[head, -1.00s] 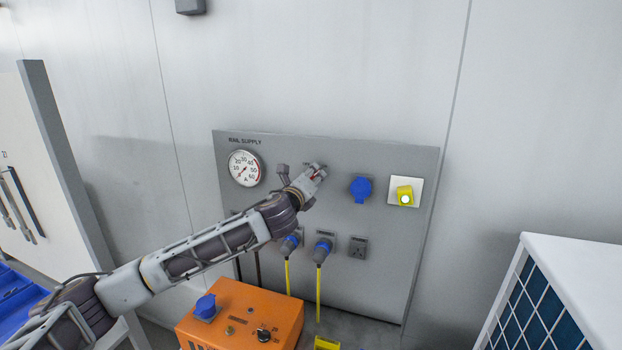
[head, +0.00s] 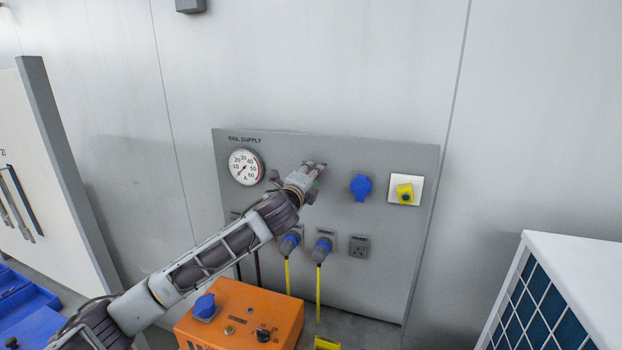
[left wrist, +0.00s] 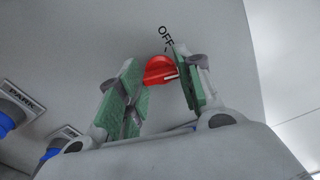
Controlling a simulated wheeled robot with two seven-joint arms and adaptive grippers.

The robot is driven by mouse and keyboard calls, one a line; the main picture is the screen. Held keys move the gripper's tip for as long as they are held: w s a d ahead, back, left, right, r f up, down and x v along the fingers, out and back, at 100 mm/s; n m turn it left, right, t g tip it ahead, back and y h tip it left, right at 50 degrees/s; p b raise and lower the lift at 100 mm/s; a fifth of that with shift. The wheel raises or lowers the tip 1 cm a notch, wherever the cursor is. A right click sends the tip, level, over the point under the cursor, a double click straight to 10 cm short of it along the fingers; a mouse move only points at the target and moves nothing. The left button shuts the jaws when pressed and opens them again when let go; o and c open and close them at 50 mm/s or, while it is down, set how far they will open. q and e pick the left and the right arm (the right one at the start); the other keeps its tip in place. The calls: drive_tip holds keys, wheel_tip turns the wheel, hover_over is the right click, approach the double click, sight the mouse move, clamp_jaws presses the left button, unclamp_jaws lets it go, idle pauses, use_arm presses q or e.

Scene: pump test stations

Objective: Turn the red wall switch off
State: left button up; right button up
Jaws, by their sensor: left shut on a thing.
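The red wall switch (left wrist: 160,71) is a rotary knob with a short white line, in the left wrist view. The word OFF is printed on the grey panel just beyond it. My left gripper (head: 314,172) is at the panel, right of the round gauge. In the left wrist view my left gripper (left wrist: 156,88) has its green pads on either side of the knob, shut on it. In the head view the gripper mostly hides the switch. My right gripper is not in view.
An orange box (head: 245,310) stands under my left arm.

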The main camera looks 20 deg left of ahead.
use_arm(q)
drive_tip(key=n, duration=1.2)
drive_tip(key=shift+f+b, duration=0.3)
drive_tip(key=shift+b, duration=0.1)
drive_tip(key=o, duration=1)
drive_tip(key=s, duration=1.2)
drive_tip(key=shift+a+r, duration=0.1)
drive_tip(key=shift+a, duration=0.1)
idle(0.6)
